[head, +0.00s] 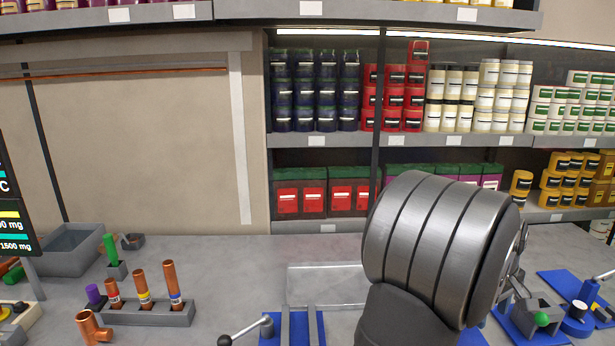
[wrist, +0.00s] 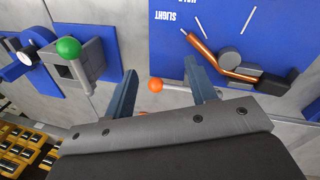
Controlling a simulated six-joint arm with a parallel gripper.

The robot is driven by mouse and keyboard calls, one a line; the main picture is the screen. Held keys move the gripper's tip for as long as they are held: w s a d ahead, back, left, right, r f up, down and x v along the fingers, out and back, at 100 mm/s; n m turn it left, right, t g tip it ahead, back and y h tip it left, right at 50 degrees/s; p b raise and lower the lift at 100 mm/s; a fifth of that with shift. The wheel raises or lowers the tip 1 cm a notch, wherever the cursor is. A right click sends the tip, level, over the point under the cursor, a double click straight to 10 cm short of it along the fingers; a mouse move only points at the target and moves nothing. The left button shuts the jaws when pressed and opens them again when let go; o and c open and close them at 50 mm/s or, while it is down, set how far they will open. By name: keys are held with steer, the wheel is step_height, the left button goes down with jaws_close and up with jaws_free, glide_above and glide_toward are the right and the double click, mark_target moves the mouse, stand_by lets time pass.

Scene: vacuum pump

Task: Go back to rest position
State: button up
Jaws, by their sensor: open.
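My gripper (wrist: 163,80) is open in the wrist view, its two blue-grey fingers spread with nothing held between them. An orange ball (wrist: 155,85) shows in the gap between the fingers; I cannot tell its distance from them. Beyond the fingers lies a blue board (wrist: 185,48) with dial marks and the word SLIGHT. A bent copper tube (wrist: 222,66) lies across a grey fixture on that board. In the head view my large grey arm link fills the centre right and hides most of the gripper and the bench behind it.
A green ball (head: 541,319) on a grey block stands at the right, near another blue fixture (head: 584,291). A grey rack (head: 150,314) holds several copper tubes at the left, near a grey bin (head: 72,250). Stocked shelves line the back.

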steer(key=shift+a+r, duration=0.25)
steer(key=shift+r, duration=1.05)
steer(key=shift+o, duration=0.3)
